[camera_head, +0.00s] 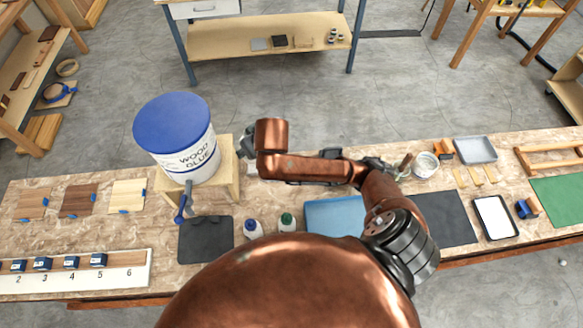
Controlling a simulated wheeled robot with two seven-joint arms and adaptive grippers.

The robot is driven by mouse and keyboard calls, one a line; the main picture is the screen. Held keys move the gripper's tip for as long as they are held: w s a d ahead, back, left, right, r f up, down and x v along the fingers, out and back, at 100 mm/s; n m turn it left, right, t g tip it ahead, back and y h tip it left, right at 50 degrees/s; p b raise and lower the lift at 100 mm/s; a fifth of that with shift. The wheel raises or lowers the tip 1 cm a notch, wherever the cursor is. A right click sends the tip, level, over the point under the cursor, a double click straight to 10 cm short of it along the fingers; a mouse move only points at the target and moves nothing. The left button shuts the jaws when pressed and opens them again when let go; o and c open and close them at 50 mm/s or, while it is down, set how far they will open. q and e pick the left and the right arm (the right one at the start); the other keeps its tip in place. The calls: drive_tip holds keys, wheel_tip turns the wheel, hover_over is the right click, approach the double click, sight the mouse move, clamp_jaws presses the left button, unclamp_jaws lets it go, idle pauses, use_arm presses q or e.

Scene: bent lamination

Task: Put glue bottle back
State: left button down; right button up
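Two small white glue bottles stand on the bench's near part, right of a dark mat: one with a blue cap (253,228) and one with a green cap (287,222). I cannot tell which one the task means. A large white wood glue bucket (192,155) with a blue lid sits on a wooden stand (226,180), its spout over the bench. My copper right arm reaches from the lower right across the bench. Its dark gripper (244,148) is beside the bucket's right side, partly hidden; its fingers are too small to read. My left gripper does not show.
Wood samples (78,200) lie at left, above a numbered rack (75,270). A dark mat (206,240) and blue mat (337,214) flank the bottles. A round tin (425,165), grey tray (475,150) and white-faced tray (495,217) are at right. My arm blocks the middle.

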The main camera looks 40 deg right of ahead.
drive_tip(key=s+d+f+n+g+y+p, duration=0.1)
drive_tip(key=s+d+f+n+y+p, duration=0.15)
drive_tip(key=s+p, duration=0.3)
drive_tip(key=s+d+f+n+y+p, duration=0.1)
drive_tip(key=s+d+f+n+p, duration=0.3)
drive_tip(key=s, duration=0.2)
drive_tip(key=shift+m, duration=0.25)
drive_tip(key=w+d+f, duration=0.2)
drive_tip(key=d+f, duration=0.1)
drive_tip(key=w+d+f+p, duration=0.1)
drive_tip(key=w+d+f, duration=0.1)
drive_tip(key=d+f, duration=0.1)
drive_tip(key=w+d+f+p, duration=0.1)
drive_tip(key=w+d+f, duration=0.1)
drive_tip(key=d, duration=0.3)
drive_tip(key=shift+w+f, duration=0.4)
drive_tip(key=shift+w+d+f, duration=0.15)
drive_tip(key=shift+d+f, duration=0.15)
drive_tip(key=shift+f, duration=0.2)
wheel_tip(320, 180, down, 3)
drive_tip(key=shift+w+d+p, duration=0.1)
drive_tip(key=shift+p, duration=0.3)
drive_tip(key=shift+f, duration=0.15)
